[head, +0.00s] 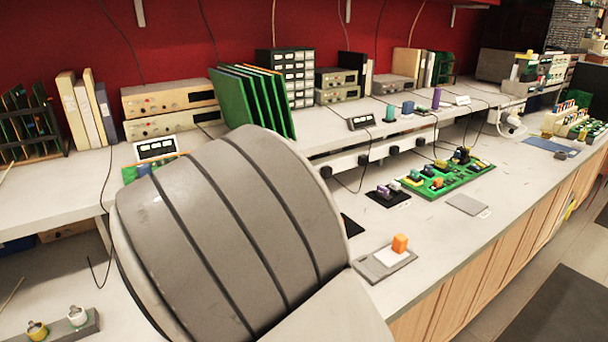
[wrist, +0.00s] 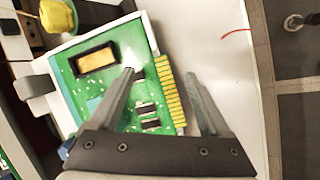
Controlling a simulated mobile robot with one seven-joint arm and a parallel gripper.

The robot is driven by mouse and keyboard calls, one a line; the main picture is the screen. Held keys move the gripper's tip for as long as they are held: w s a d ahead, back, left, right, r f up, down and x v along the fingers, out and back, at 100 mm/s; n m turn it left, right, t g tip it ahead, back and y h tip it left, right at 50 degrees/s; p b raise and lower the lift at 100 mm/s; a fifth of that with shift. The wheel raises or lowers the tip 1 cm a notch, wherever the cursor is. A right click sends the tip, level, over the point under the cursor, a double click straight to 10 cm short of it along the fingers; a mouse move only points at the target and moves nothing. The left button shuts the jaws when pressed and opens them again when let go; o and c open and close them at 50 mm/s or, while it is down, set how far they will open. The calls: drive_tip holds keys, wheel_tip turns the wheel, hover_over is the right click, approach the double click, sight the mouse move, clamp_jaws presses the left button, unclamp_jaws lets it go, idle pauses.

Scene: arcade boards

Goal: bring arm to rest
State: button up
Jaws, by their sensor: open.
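In the wrist view, my gripper (wrist: 160,78) is open, with its two dark grey fingers spread apart. Nothing is seen clasped between them. Beyond the fingers is a green circuit board (wrist: 130,55) with a gold edge connector and a framed tan component, lying in or on a white-edged holder. The left finger overlaps the board in the picture; I cannot tell how far apart they are. In the head view, my large grey arm link (head: 230,235) fills the lower middle, and my gripper is not seen there.
A pale workbench (head: 450,240) runs to the right. It holds a green board with coloured parts (head: 450,180), a grey pad with an orange block (head: 399,243), and black meters. Green panels (head: 250,100) stand on the shelf close behind my arm. A yellow knob (wrist: 58,14) shows in the wrist view.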

drive_tip(key=s+d+r+m+g+y, duration=0.1)
drive_tip(key=s+d+r+m+y, duration=0.15)
drive_tip(key=r+m, duration=0.4)
drive_tip(key=s+d+r+m+g+y, duration=0.1)
drive_tip(key=s+d+r+m+y, duration=0.15)
drive_tip(key=r, duration=0.65)
drive_tip(key=s+d+r+m+h, duration=0.2)
drive_tip(key=s+d+r+m, duration=0.2)
drive_tip(key=s+d+m, duration=0.1)
drive_tip(key=s+d+r+m+h, duration=0.2)
drive_tip(key=s+d+r+m, duration=0.2)
drive_tip(key=s+d, duration=0.3)
drive_tip(key=d+m, duration=0.1)
drive_tip(key=d, duration=0.2)
drive_tip(key=shift+s+r+h, duration=0.2)
drive_tip(key=shift+r+h, duration=0.1)
drive_tip(key=shift+r, duration=0.1)
